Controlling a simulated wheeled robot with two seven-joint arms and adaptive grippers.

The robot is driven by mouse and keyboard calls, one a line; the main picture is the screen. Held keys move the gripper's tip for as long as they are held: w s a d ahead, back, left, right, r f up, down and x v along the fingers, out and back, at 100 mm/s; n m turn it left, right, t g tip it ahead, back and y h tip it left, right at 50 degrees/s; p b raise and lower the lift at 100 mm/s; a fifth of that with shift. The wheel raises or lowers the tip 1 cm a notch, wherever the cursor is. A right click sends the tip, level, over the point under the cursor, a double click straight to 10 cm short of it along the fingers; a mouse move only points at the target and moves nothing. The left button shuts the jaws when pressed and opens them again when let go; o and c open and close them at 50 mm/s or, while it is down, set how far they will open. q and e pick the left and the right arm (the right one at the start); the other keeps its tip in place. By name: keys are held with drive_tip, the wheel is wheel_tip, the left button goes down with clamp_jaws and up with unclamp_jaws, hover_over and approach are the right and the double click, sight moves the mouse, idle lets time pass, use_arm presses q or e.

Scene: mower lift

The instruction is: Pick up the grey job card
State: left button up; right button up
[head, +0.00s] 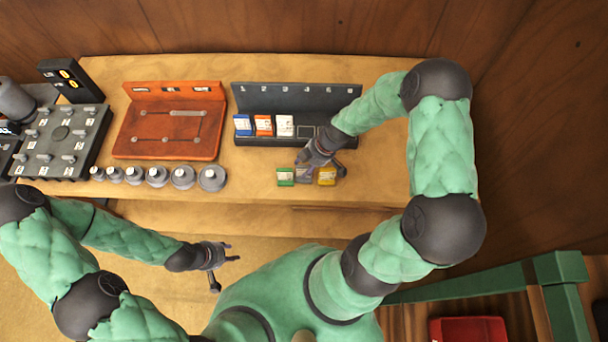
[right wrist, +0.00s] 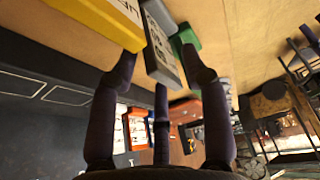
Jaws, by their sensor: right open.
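The grey job card (head: 304,178) lies on the bench between the green card (head: 285,177) and the yellow card (head: 327,177), partly hidden under my right gripper (head: 318,164). In the right wrist view the grey card (right wrist: 162,58) shows between the spread fingers of my open right gripper (right wrist: 160,75), with the yellow card (right wrist: 108,20) on the left and the green card (right wrist: 186,40) on the right. I cannot tell whether any finger touches it. My left gripper (head: 222,265) is open and empty near the bench's front edge.
A dark numbered rack (head: 295,95) behind holds a blue card (head: 242,125), an orange card (head: 263,125) and a white card (head: 285,126). An orange tray (head: 165,145) and several grey weights (head: 183,177) stand to the left. The yellow and green cards sit close beside the grey one.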

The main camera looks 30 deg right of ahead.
sight(301, 170)
drive_tip(key=shift+x, duration=1.9)
drive_tip(key=shift+w+a+r, duration=0.1)
clamp_jaws()
